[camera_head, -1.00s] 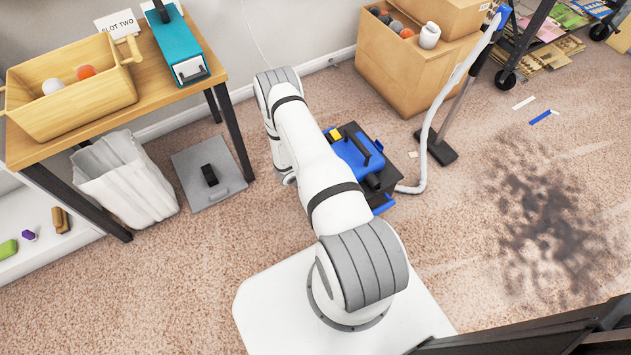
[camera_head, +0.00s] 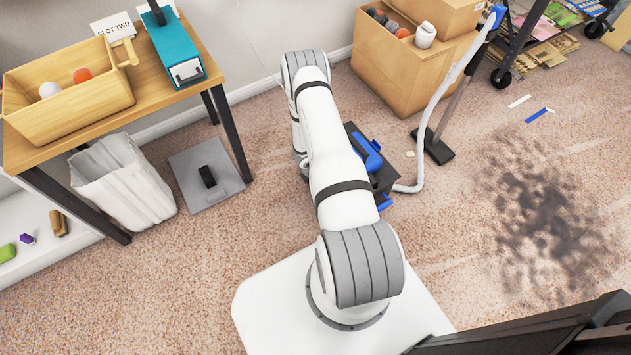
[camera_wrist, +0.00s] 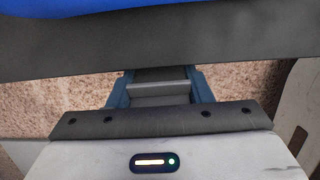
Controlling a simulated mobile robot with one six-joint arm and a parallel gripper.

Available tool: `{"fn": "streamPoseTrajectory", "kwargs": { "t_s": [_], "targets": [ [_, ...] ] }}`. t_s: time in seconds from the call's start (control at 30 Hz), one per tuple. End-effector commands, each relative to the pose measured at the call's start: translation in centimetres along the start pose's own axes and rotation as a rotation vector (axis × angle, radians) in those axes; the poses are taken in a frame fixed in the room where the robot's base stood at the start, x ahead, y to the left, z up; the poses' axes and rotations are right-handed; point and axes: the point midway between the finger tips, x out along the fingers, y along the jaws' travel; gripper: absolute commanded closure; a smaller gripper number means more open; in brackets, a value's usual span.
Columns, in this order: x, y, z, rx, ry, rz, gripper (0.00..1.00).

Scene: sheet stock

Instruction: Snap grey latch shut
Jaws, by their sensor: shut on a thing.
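No grey latch can be clearly made out in either current view. A dark box (camera_head: 386,177) with a blue part (camera_head: 371,160) on it stands on the carpet behind my arm, partly hidden by it. In the wrist view, a wide dark grey bar (camera_wrist: 60,72) crosses the upper picture, with a blue surface (camera_wrist: 70,9) above it. My gripper (camera_wrist: 160,82) reaches to this bar with its blue fingers and is shut on it. The fingertips are hidden at the bar. A small light grey block (camera_wrist: 160,90) shows between the fingers. In the head view, my gripper is hidden.
A hose (camera_head: 428,135) runs from beside the box to an upright wand on a floor head (camera_head: 433,146). A cardboard box (camera_head: 400,75) stands behind. A wooden table (camera_head: 150,75) and a white bin (camera_head: 125,180) are at left. Carpet at right is open, with a dark stain (camera_head: 548,215).

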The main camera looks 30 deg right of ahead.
Motion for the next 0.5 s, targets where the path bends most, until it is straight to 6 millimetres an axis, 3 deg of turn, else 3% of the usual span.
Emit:
{"fn": "streamPoseTrajectory", "kwargs": {
  "t_s": [0.17,0.2,0.43,0.5],
  "targets": [
    [0.17,-0.18,-0.05,-0.001,0.0,-0.003,0.77],
    [0.18,-0.18,-0.05,-0.001,0.0,-0.003,0.52],
    [0.1,-0.1,-0.03,-0.001,-0.001,-0.002,0.33],
    [0.09,-0.08,-0.03,-0.001,-0.001,-0.001,0.33]
  ]
}}
